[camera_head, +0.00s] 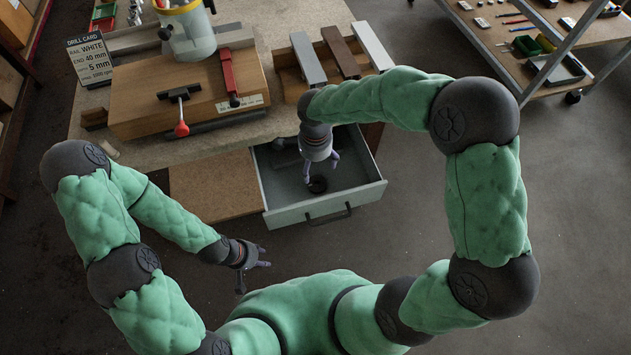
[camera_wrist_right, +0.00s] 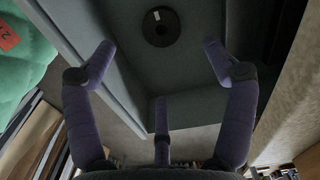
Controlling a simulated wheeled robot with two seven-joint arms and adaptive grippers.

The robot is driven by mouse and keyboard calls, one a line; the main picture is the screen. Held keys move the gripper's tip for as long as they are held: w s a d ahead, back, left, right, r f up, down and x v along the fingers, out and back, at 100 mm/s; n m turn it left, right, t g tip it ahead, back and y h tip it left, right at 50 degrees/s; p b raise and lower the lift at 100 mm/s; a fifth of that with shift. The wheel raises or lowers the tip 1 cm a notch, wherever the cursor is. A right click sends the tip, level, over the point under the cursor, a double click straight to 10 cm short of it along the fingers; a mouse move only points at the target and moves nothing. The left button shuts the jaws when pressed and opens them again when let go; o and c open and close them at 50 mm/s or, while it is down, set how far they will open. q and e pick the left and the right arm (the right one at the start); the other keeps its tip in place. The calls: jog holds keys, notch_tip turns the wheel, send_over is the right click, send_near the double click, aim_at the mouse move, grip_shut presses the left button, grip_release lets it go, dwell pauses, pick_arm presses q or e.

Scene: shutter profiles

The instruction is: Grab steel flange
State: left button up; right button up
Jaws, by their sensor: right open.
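The steel flange (camera_head: 318,184) is a small dark round disc with a hole, lying on the floor of the open grey drawer (camera_head: 322,211). In the right wrist view the flange (camera_wrist_right: 161,27) lies flat near the top, beyond the fingertips. My right gripper (camera_head: 321,168) reaches down into the drawer and is open above the flange, apart from it. Its three purple fingers also show spread and empty in the wrist view (camera_wrist_right: 160,62). My left gripper (camera_head: 255,268) is empty with its fingers spread, in front of the bench and left of the drawer.
The drawer's walls stand around the right gripper, and its front has a dark handle (camera_head: 328,217). Above are the bench, a wooden jig (camera_head: 190,95) with clamps, and several profiles (camera_head: 340,52) on a rack. A wheeled shelf (camera_head: 540,60) stands at the upper right.

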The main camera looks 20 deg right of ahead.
jog(key=b, duration=0.2)
send_over(317, 181)
jog(key=s, duration=0.1)
jog(key=f, duration=0.5)
jog(key=shift+a+f, duration=0.3)
jog(key=shift+a, duration=0.05)
jog(key=f, duration=0.1)
jog(key=f+b, duration=0.1)
jog(key=f, duration=0.1)
jog(key=f+b, duration=0.1)
jog(key=f, duration=0.1)
jog(key=shift+w+d, duration=0.1)
jog(key=shift+d, duration=0.15)
jog(key=shift+r, duration=0.1)
jog(key=c, duration=1.5)
